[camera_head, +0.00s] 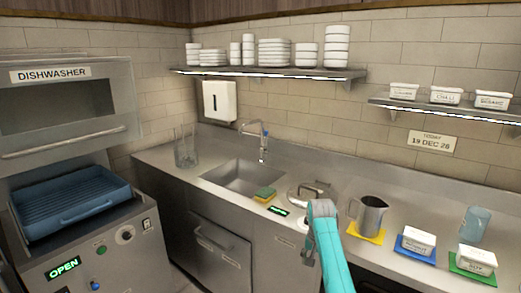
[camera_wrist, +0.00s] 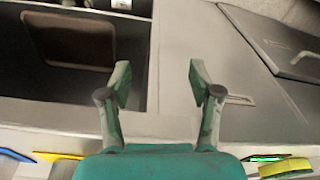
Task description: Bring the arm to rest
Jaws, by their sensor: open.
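My arm (camera_head: 327,245), turquoise, rises from the bottom edge in the head view, in front of the counter and right of the sink. I cannot make out its fingertips clearly there. In the wrist view my gripper (camera_wrist: 160,78) has its two green and grey fingers spread wide. Nothing is between them. They are seen against the counter front, between a dark recess (camera_wrist: 68,45) on the left and a grey panel with a handle (camera_wrist: 240,99) on the right.
Near the arm on the counter are a lidded pan (camera_head: 311,192), a steel jug (camera_head: 370,215) on a yellow mat, and white tubs on blue (camera_head: 418,241) and green (camera_head: 477,260) mats. A sponge (camera_head: 265,194) lies by the sink (camera_head: 240,176). A blue rack (camera_head: 75,200) sits at the dishwasher.

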